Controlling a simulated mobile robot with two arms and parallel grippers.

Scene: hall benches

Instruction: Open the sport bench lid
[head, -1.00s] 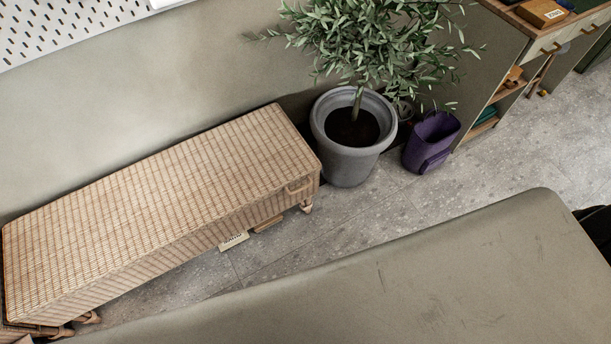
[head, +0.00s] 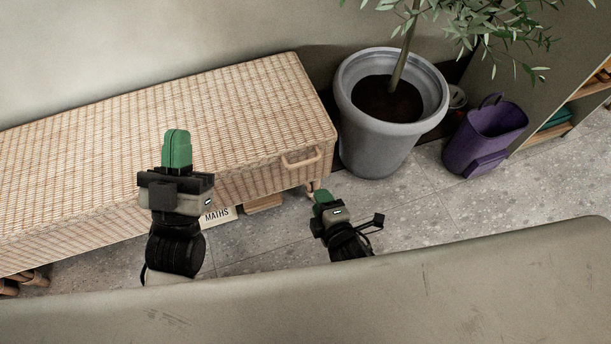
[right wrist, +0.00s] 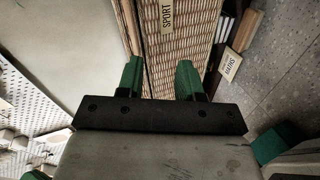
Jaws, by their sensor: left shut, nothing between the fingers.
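The wicker bench (head: 110,130) runs along the wall in the head view, its flat woven lid (head: 240,95) lying shut. A wooden handle (head: 301,162) sits on its front near the right end. A SPORT label (right wrist: 167,14) is on the wicker in the right wrist view. My left gripper (head: 177,148) is shut and empty, over the front part of the bench in the picture. My right gripper (head: 323,197) is just below the bench's right end in the picture, below the handle. Its green fingers stand apart in the right wrist view (right wrist: 160,75), with wicker behind the gap.
A grey plant pot (head: 385,125) stands right of the bench, with a purple bin (head: 484,138) beyond it. A MATHS label (head: 218,215) shows low by the bench front. A padded olive surface (head: 420,290) fills the foreground. Grey floor (head: 430,200) lies between.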

